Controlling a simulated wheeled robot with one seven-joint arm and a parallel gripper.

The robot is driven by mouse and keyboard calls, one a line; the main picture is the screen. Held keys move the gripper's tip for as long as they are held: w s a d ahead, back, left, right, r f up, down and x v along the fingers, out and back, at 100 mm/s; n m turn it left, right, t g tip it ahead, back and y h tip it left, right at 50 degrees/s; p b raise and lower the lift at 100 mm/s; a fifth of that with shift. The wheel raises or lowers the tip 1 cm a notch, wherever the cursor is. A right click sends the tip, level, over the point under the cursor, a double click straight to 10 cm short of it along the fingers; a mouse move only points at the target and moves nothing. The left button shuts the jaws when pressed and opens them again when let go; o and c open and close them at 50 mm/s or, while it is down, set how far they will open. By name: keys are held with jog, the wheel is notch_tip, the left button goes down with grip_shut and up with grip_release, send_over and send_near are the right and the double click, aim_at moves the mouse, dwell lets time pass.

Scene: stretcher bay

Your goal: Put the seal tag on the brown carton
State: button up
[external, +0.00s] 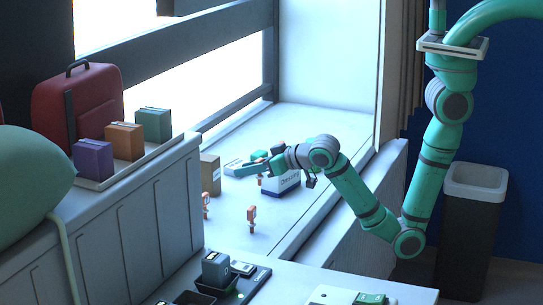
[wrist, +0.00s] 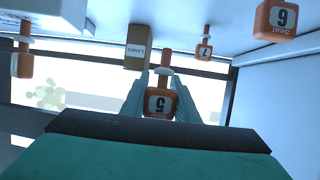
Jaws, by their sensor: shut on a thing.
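My gripper (wrist: 160,85) is shut on an orange seal tag marked 5 (wrist: 158,103), with one finger on each side of it. The brown carton (wrist: 148,45), lettered Linens, shows just beyond the fingertips in the wrist view, which looks upside down. In the external view the brown carton (external: 210,174) stands on the white sill, and my gripper (external: 243,170) reaches in from the right, apart from it. Other orange seal tags are in the wrist view: one marked 7 (wrist: 205,49), one marked 6 (wrist: 282,18) and one at the left (wrist: 23,62).
A white and blue box (external: 284,184) stands below my wrist. Upright orange tags (external: 251,214) stand on the sill. A red case (external: 77,105) and purple, orange and green boxes (external: 154,125) sit at the left. Dark trays (external: 222,290) lie in front. The sill's middle is mostly clear.

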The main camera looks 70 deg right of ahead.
jog(key=w+d+r+m+h, duration=0.2)
jog(key=w+d+r, duration=0.3)
jog(key=r, duration=0.3)
jog(key=w+d+r+m+h, duration=0.2)
jog(key=w+d+r, duration=0.3)
jog(key=r, duration=0.2)
jog(key=shift+g, duration=0.5)
jog(key=w+f, duration=0.3)
jog(key=w, duration=0.1)
jog(key=w+f, duration=0.2)
jog(key=w, duration=0.2)
jog(key=w+a+f, duration=0.1)
jog(key=w+f, duration=0.2)
jog(key=w, duration=0.1)
jog(key=shift+w+f, duration=0.8)
jog(key=shift+f, duration=1.5)
jog(key=shift+f, duration=0.15)
jog(key=o, duration=1)
